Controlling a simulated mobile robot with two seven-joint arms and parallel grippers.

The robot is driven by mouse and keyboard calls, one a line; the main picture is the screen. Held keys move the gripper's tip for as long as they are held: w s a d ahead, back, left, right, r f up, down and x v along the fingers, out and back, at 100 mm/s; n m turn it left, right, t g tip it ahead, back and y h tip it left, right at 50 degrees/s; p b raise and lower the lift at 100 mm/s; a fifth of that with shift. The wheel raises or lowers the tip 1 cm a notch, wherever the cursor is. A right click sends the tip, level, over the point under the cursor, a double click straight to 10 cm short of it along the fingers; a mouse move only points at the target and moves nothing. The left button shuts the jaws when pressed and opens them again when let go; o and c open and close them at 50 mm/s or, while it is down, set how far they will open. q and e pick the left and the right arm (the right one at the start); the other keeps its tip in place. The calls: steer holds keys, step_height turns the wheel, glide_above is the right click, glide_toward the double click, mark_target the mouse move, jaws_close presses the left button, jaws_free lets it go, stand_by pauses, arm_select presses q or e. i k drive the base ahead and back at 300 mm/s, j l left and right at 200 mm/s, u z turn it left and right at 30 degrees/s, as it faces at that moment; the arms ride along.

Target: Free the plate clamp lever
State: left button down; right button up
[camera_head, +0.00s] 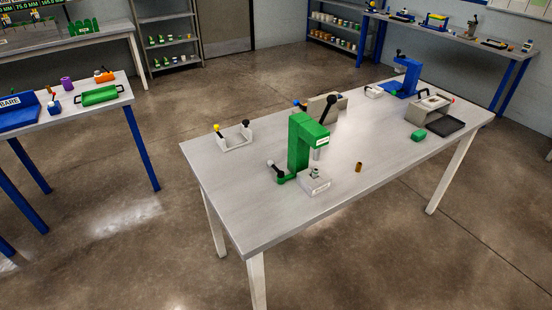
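A green press (298,147) stands near the middle of the long grey table. A short lever with a dark knob (271,165) shows at the left of its base; I cannot tell for sure whether it is the plate clamp lever. A pale block (314,186) with a small metal part on top sits below the press head. A dark lever with a black ball knob (330,101) rises behind the press, by a grey unit partly hidden by it. Neither of my grippers is in view.
A brass cylinder (359,167) stands right of the press. A blue press (408,76), a grey box unit (429,108), a green block (418,134) and a dark tray (449,123) occupy the right end. The table's front left is clear.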

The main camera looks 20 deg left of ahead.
mark_target(271, 164)
steer(key=z, duration=2.15)
steer(key=k+j, duration=0.45)
steer(key=j, duration=0.15)
steer(key=k+j, duration=0.45)
steer(key=j, duration=0.15)
steer(key=k+j, duration=0.95)
steer(key=j, duration=0.25)
steer(key=k+j, duration=0.9)
steer(key=j, duration=0.25)
